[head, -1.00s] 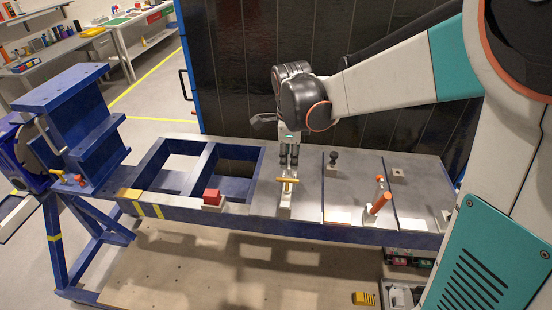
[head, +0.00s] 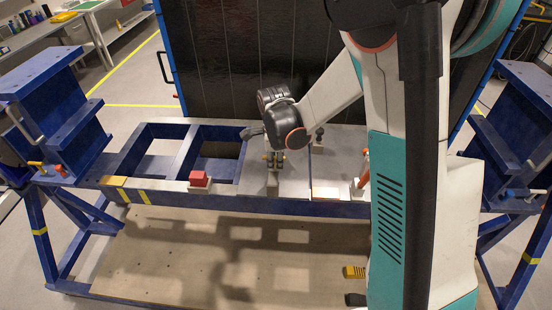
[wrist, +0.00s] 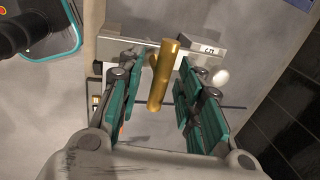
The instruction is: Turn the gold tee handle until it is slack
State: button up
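The gold tee handle (wrist: 163,75) shows in the wrist view as a thick bar lying lengthwise between my fingers. It stands at a pale block (wrist: 205,45) with a small dark mark. My gripper (wrist: 160,62) is open, with one teal-padded finger on each side of the bar and a visible gap on both sides. In the head view my gripper (head: 274,160) points down over the pale stand (head: 272,184) on the bench. The handle is small and mostly covered by the fingers there.
A red block (head: 199,179) sits left of the stand on the blue-framed bench. A black knob (head: 319,133) and an orange handle (head: 363,172) are to the right. My arm covers much of the bench's right side.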

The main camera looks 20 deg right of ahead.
grip_shut()
